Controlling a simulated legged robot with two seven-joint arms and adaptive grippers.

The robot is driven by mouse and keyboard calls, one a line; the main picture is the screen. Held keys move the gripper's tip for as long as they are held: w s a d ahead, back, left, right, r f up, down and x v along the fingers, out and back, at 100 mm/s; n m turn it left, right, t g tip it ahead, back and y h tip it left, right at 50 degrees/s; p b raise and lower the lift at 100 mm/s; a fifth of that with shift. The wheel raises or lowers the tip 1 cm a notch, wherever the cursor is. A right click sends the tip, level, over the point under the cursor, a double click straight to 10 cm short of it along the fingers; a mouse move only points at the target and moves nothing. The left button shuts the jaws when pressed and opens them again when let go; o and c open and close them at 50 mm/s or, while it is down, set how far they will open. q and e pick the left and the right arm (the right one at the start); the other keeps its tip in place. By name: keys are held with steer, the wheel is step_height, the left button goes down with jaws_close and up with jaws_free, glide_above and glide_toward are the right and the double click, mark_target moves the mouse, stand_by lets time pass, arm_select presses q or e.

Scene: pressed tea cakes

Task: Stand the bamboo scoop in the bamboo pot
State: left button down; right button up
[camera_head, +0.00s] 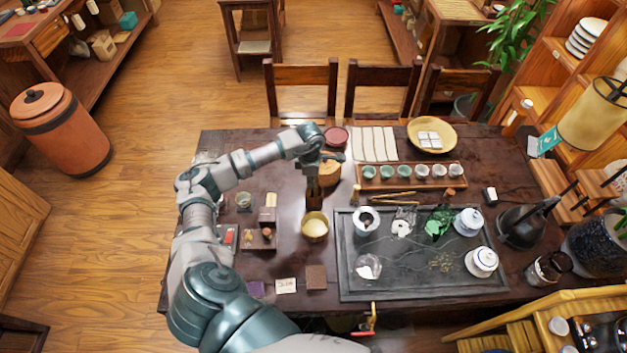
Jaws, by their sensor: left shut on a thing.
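My left arm reaches from the lower left over the table, and its gripper (315,178) points down. It is shut on a narrow brown thing, probably the bamboo scoop (312,188), mostly hidden by the fingers. Just below is a dark brown upright holder (318,202), perhaps the bamboo pot; I cannot tell whether the scoop's lower end is inside it or above it. A cream, round vessel (314,228) stands just in front. My right gripper is not in view.
A dark tea tray (400,285) with white lidded ware fills the right of the table. A row of cups on a rack (411,185) stands behind it. Small boxes lie at the front left.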

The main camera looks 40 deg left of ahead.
arm_select(q)
steer(key=shift+s+a+f, duration=0.1)
steer(key=shift+a, duration=0.45)
steer(key=c, duration=1.4)
jaws_free()
steer(key=shift+o, duration=1.1)
steer(key=shift+d, duration=0.2)
steer(key=shift+d+r, duration=0.2)
steer(key=shift+d, duration=0.25)
steer(key=r, duration=1.1)
steer(key=shift+w, duration=0.2)
steer(key=shift+d+r, duration=0.25)
steer(key=shift+r, duration=0.2)
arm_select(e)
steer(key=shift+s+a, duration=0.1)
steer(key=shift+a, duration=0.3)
arm_select(q)
steer(key=shift+a+f, duration=0.15)
steer(key=shift+a, duration=0.2)
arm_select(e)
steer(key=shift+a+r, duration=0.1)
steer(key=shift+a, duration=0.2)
arm_select(q)
steer(key=shift+d, duration=0.25)
